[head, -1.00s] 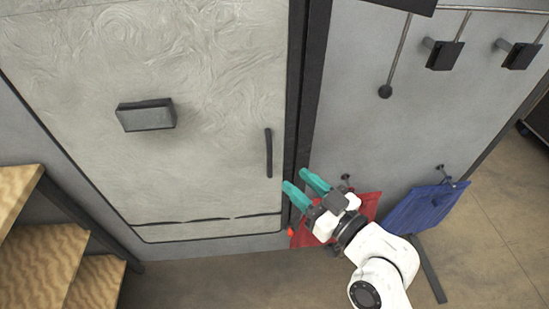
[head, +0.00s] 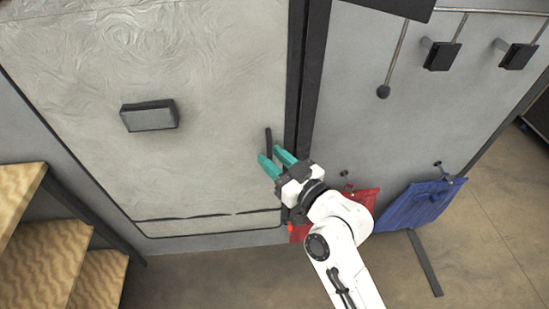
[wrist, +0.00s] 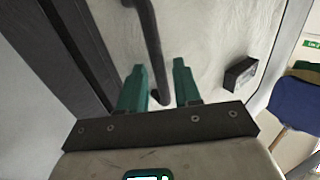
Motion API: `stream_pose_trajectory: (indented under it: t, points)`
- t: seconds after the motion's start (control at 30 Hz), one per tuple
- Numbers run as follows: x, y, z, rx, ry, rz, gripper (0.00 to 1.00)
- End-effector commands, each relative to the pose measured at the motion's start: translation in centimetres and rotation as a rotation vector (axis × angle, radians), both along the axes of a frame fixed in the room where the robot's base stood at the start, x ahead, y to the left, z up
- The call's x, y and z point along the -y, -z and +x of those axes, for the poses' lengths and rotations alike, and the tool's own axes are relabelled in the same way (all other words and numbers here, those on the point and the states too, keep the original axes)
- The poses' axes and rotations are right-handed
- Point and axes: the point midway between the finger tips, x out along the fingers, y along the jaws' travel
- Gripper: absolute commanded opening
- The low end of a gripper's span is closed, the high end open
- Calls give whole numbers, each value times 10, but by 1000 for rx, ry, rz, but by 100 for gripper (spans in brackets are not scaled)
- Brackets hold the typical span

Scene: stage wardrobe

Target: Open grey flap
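The grey flap (head: 200,75) is a large textured panel at the left and middle of the head view, and it looks shut in its frame. Its dark vertical bar handle (head: 268,139) is near its right edge. My gripper (head: 272,158) has teal fingers and is open at the handle's lower end. In the wrist view the handle (wrist: 152,50) runs down between the two separated fingers (wrist: 160,88). The fingers do not look closed on it, and I cannot tell whether they touch it.
A dark box (head: 149,116) sticks out from the flap. Wooden steps (head: 40,240) stand at the lower left. Red cloth (head: 362,198) and blue cloth (head: 422,205) hang at the right. Hooks (head: 438,55) and a round-ended rod (head: 384,91) are on the grey wall.

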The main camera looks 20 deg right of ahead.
Motion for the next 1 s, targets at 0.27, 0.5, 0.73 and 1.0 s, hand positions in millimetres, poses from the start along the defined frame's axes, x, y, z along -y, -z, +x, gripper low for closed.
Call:
stream_pose_trajectory:
  t: [0.27, 0.5, 0.73, 1.0]
  points:
    - [0, 0, 0, 0, 0, 0, 6]
    - [0, 0, 0, 0, 0, 0, 0]
    - [0, 0, 0, 0, 0, 0, 0]
    - [1, 1, -1, -1, 0, 0, 0]
